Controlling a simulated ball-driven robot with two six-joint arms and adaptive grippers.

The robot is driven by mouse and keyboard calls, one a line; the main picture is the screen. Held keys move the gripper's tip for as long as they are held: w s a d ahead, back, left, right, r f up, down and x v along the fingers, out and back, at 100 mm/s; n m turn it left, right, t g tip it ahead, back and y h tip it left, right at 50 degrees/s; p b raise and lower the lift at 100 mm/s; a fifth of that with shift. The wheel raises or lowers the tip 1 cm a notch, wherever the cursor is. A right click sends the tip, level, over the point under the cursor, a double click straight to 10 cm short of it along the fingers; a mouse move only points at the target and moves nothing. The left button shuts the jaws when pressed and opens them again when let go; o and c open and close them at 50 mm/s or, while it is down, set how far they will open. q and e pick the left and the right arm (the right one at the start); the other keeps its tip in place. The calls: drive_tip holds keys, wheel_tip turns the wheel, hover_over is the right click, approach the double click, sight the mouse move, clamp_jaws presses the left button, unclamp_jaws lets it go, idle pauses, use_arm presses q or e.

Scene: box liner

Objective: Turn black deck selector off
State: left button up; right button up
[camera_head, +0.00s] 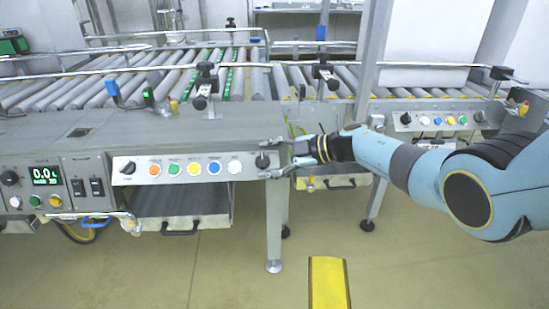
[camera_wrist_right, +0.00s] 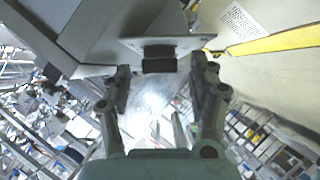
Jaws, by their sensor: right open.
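A black selector knob (camera_head: 262,160) sits at the right end of the white control panel (camera_head: 222,158) on the conveyor's front. Another black knob (camera_head: 128,167) is at that panel's left end. My right gripper (camera_head: 270,159) is open, its fingers above and below the right-end knob in the head view. In the right wrist view the black knob (camera_wrist_right: 159,59) lies ahead between the spread fingers of my right gripper (camera_wrist_right: 160,75). Both fingers look clear of the knob; contact cannot be told. The knob's pointer direction is not readable. My left gripper is not in view.
Coloured buttons (camera_head: 173,168) line the panel between the knobs. A display unit with switches (camera_head: 47,175) is at the left. Another button panel (camera_head: 430,120) is at the right behind my arm. A table leg (camera_head: 274,225) stands below the gripper; a yellow floor strip (camera_head: 327,280) is in front.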

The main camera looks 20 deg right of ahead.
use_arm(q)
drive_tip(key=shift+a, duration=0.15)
use_arm(e)
drive_tip(key=v, duration=1.2)
drive_tip(key=shift+s, duration=0.1)
